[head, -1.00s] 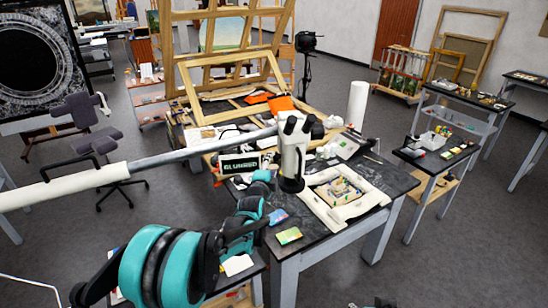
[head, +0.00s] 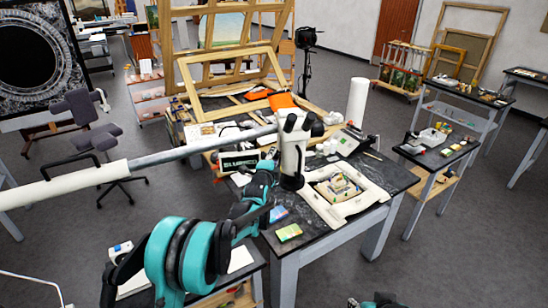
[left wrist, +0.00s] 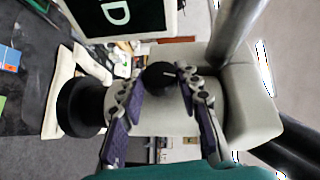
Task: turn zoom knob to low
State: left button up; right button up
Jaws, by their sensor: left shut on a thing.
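The white stereo microscope (head: 293,150) stands on the dark worktable on a long boom, its eyepieces at the top. My left gripper (head: 272,168) is at the microscope's left side in the head view. In the left wrist view its two fingers (left wrist: 160,82) are on either side of the knob, shut on it. The knob is hidden in the head view. A small teal and black part of my right arm (head: 378,302) shows at the bottom edge; its jaws are not readable.
A framed fragment (head: 345,195) lies on the worktable (head: 340,238) right of the microscope. A small display (head: 240,162) stands behind my left gripper. A yellow-green card (head: 289,232) lies near the front edge. A white roll (head: 357,102) stands at the back.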

pick_arm(q)
jog(key=shift+r, duration=0.1)
jog(key=g, duration=0.1)
jog(key=n+g+p, duration=0.1)
jog(key=g, duration=0.1)
jog(key=shift+r, duration=0.25)
jog(key=shift+w+r+n+g+p, duration=0.1)
jog(key=shift+n+g+p, duration=0.15)
jog(key=shift+g+p, duration=0.4)
jog(key=shift+w+r+n+g+p, duration=0.1)
jog(key=shift+n+g+p, duration=0.15)
jog(key=shift+g, duration=0.7)
jog(key=shift+f+h, duration=0.1)
jog(key=shift+h, duration=0.2)
jog(key=o, duration=1.2)
jog(key=shift+c, duration=0.2)
jog(key=shift+s, duration=0.1)
jog(key=v, duration=1.2)
